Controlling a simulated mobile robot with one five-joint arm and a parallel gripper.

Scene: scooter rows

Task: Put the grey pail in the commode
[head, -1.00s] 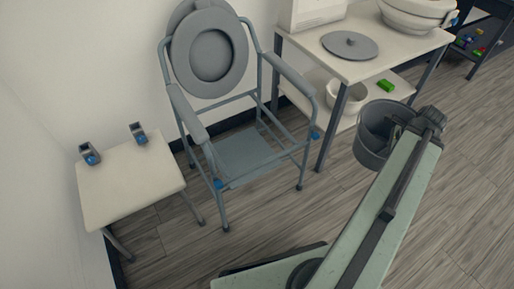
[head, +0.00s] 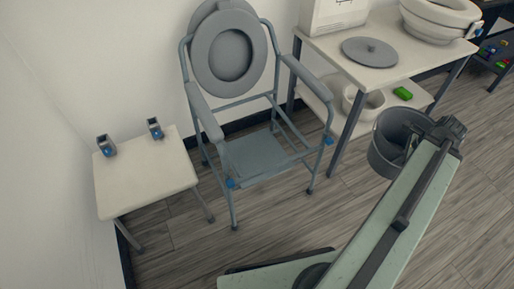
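The grey pail (head: 386,152) hangs in the air at the end of my arm, in front of the white table on the right. My gripper (head: 412,143) is at the pail's right side and appears shut on its wall; the fingertips are partly hidden by the arm and pail. The commode (head: 256,150) is a grey-blue metal frame chair left of the pail. Its seat and lid (head: 228,50) are raised against the back, so the frame is open from above. A flat grey panel lies low inside the frame.
A small white table (head: 146,182) with two small clamp-like parts stands left of the commode. The white table (head: 385,75) on the right bears a round grey lid (head: 369,52) and stacked white seats (head: 438,18). A white bucket (head: 364,103) and green block sit on its lower shelf. The front floor is clear.

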